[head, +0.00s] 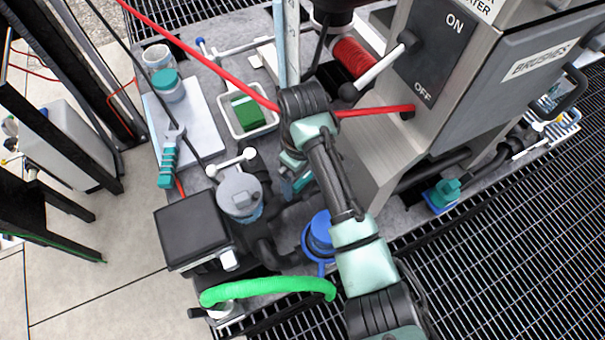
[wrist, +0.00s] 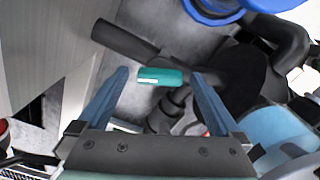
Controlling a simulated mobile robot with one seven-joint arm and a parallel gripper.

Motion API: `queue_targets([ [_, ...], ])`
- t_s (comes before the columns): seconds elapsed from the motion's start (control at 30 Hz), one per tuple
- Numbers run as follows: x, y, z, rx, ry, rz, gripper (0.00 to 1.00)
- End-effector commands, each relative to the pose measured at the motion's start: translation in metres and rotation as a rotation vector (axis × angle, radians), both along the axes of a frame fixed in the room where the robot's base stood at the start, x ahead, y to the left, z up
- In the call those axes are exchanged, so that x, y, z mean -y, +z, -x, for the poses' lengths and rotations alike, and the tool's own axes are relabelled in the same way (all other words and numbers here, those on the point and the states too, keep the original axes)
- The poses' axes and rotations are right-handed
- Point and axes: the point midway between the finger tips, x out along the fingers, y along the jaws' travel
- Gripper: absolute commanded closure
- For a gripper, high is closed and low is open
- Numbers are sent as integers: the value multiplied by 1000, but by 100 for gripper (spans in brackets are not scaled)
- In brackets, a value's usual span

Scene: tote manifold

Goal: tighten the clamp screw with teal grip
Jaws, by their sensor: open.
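In the wrist view the teal grip (wrist: 162,76) of the clamp screw shows as a short rounded bar with a pale highlight, lying crosswise ahead of my fingers. My gripper (wrist: 160,73) is open, with one blue finger on each side of the grip in the picture. I see no clear contact, and the distance from fingertips to grip is hard to tell. A dark pipe fitting (wrist: 172,107) shows just below the grip. In the head view my gripper sits beside the machine's grey housing, largely hidden by my arm, and the clamp screw cannot be made out clearly.
A grey-lidded pot (head: 240,193), a blue round fitting (head: 321,235) and a green hose (head: 265,287) lie near my arm. A red bar (head: 375,110) crosses close to it. A teal-handled wrench (head: 168,160) rests on the left. The ON/OFF panel (head: 435,50) stands at right.

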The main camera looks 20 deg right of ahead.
Motion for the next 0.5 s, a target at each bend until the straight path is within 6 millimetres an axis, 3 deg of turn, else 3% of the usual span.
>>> queue_targets([
  [0.07,0,0,0,0,0,0,0],
  [0.5,0,0,0,0,0,-1,79],
])
